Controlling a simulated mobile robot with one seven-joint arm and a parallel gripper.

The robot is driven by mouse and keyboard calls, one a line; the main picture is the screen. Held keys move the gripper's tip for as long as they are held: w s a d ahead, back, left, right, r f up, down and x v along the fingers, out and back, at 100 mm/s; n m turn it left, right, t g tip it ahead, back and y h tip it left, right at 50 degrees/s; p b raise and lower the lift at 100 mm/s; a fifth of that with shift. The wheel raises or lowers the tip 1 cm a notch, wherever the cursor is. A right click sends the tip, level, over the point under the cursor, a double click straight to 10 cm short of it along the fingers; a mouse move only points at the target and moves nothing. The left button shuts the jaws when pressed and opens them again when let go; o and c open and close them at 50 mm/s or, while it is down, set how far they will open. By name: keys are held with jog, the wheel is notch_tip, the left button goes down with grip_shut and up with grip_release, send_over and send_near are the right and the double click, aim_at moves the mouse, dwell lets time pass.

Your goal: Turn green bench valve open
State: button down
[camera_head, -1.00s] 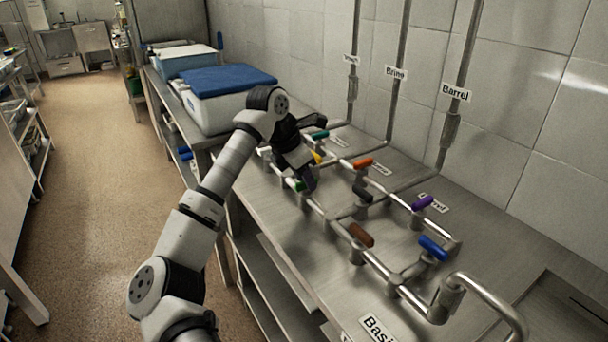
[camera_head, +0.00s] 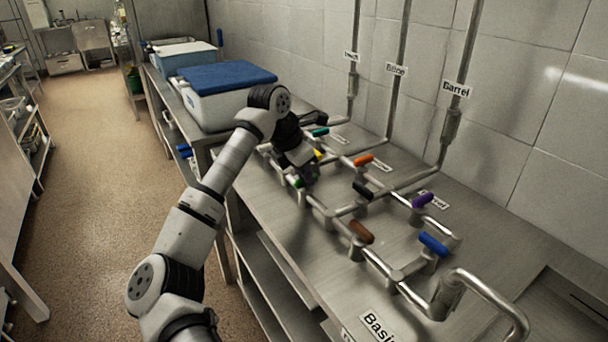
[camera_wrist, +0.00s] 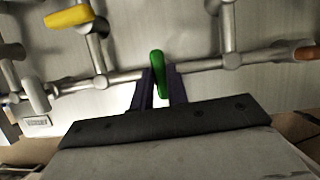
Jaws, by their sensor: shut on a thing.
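The green bench valve handle (camera_head: 299,182) sits on the near pipe run on the steel bench, partly hidden by my gripper (camera_head: 307,181) in the head view. In the wrist view the green handle (camera_wrist: 157,70) stands between the two dark fingers of my gripper (camera_wrist: 160,88). The fingers are shut on it from both sides. The handle lies roughly crosswise to its pipe (camera_wrist: 200,66) in that view.
A yellow handle (camera_wrist: 68,17) is close by on a branch pipe. Teal (camera_head: 319,132), orange (camera_head: 363,160), black (camera_head: 363,190), brown (camera_head: 361,232), purple (camera_head: 422,201) and blue (camera_head: 433,246) handles rise from the pipework. A white box with a blue lid (camera_head: 228,78) stands behind my arm.

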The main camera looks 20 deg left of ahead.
jog(key=n+y+b, duration=0.1)
jog(key=n+b, duration=0.3)
jog(key=shift+s+f+n+t+y, duration=0.1)
jog(key=shift+f+n+t+y, duration=0.1)
jog(key=shift+n+t+y, duration=0.15)
jog(key=n+y+b, duration=0.1)
jog(key=n, duration=0.1)
jog(key=n+y+b, duration=0.1)
jog(key=n+b, duration=0.1)
jog(key=shift+d, duration=0.2)
jog(key=n+b, duration=0.1)
jog(key=n, duration=0.1)
jog(key=n+y+b, duration=0.1)
jog(key=n+b, duration=0.1)
jog(key=n, duration=0.1)
jog(key=shift+d+r+y, duration=0.1)
jog(key=shift+d+y, duration=0.05)
jog(key=shift+y, duration=0.1)
jog(key=shift+r+n+g+y+b, duration=0.1)
jog(key=shift+n+g+y+b, duration=0.15)
jog(key=shift+n+g+b, duration=0.5)
jog(key=shift+n+g+y+b, duration=0.1)
jog(key=shift+n+y+b, duration=0.15)
jog(key=shift+n, duration=0.85)
jog(key=c, duration=1.4)
grip_release()
jog(key=shift+d+r, duration=0.1)
jog(key=shift+r, duration=0.05)
